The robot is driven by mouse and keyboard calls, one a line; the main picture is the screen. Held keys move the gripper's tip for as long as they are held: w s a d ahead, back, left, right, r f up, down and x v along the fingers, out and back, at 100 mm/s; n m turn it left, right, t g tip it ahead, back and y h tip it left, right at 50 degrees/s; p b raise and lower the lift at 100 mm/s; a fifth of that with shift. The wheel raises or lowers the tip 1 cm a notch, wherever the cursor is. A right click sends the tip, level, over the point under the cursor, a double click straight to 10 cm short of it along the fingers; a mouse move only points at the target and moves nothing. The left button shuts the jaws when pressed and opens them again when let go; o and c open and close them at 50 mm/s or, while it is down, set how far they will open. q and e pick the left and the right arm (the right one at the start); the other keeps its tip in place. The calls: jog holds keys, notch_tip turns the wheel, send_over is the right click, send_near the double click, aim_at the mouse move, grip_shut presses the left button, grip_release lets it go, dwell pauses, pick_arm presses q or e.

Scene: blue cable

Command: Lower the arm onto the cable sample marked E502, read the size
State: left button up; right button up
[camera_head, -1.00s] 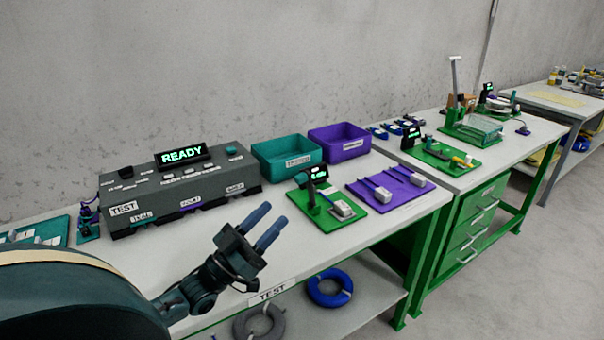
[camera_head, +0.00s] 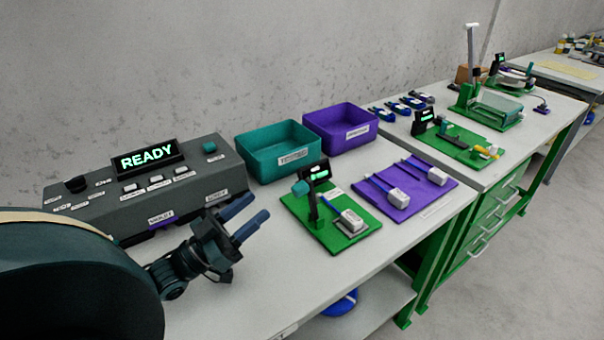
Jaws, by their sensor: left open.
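A green board (camera_head: 362,235) on the near bench carries a small stand with a dark lit display (camera_head: 318,172) and a teal-tipped arm (camera_head: 302,187). The arm appears raised. A pale block with a short blue cable piece (camera_head: 352,220) lies on the same board. Two similar cable samples (camera_head: 398,198) (camera_head: 436,176) lie on the purple mat (camera_head: 408,211) to its right. Their markings are too small to read, so I cannot tell which is E502. My left gripper (camera_head: 259,205) is open and empty, left of the green board and apart from it. My right gripper is not in view.
A grey tester (camera_head: 185,187) reading READY stands at the left. A teal bin (camera_head: 268,150) and a purple bin (camera_head: 340,128) stand behind the boards. Another bench with green fixtures (camera_head: 462,145) is at the right. The bench front (camera_head: 290,270) is clear.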

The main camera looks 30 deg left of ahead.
aim_at(306, 183)
pick_arm(q)
jog(key=w+d, duration=0.1)
jog(key=w, duration=0.3)
jog(key=w+d, duration=0.2)
jog(key=w, duration=0.1)
jog(key=w+d, duration=0.1)
jog(key=w, duration=0.3)
jog(key=shift+w+d+r+b, duration=0.1)
jog(key=shift+w+d+b, duration=0.2)
jog(key=shift+b, duration=0.1)
jog(key=shift+w+d+r, duration=0.1)
jog(key=shift+w+r, duration=0.05)
jog(key=shift+w, duration=0.2)
grip_shut()
